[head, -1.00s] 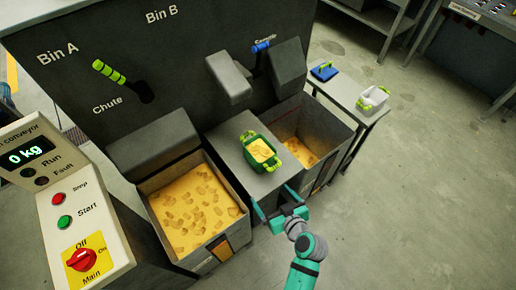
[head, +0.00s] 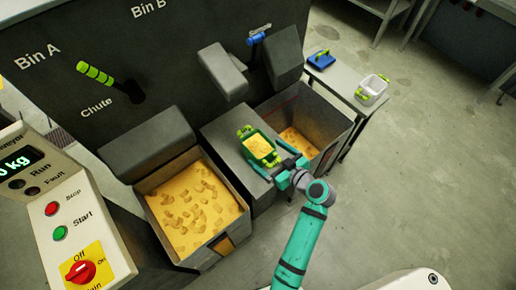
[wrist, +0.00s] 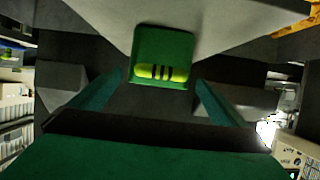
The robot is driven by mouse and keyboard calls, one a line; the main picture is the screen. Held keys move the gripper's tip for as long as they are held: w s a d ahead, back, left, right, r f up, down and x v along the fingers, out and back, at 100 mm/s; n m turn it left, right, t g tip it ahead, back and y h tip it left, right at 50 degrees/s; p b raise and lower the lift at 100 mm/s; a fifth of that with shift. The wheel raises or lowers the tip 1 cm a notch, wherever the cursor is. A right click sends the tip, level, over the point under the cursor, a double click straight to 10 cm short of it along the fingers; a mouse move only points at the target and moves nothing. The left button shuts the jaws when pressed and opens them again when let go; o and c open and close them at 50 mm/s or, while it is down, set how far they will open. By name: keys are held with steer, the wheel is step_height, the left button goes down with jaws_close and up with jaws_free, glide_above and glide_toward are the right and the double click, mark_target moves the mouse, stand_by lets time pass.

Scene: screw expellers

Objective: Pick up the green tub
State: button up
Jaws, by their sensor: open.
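The green tub (head: 259,148) stands on a grey block between two bins and holds yellow material. It has lime-green handles. In the wrist view, the green tub (wrist: 163,48) shows its near wall and a lime handle with black bands, ahead between my fingers. My gripper (head: 280,163) is open at the near side of the tub, with its fingers reaching toward the tub's sides. In the wrist view, my gripper (wrist: 160,85) has its teal fingers wide apart with nothing between their near parts. I cannot tell whether the fingertips touch the tub.
A large bin (head: 195,210) of yellow material stands left of the block, and another bin (head: 318,120) stands right. A grey chute (head: 222,72) overhangs behind the tub. A side table (head: 345,82) holds a white tub (head: 372,90) and a blue-topped item (head: 322,61). Open floor lies at right.

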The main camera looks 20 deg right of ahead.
mark_target(250, 140)
steer(key=shift+x, duration=3.2)
steer(key=shift+w+d+r, duration=0.1)
steer(key=shift+c, duration=0.7)
steer(key=c, duration=1.2)
steer(key=shift+o, duration=0.2)
steer(key=shift+r, duration=0.1)
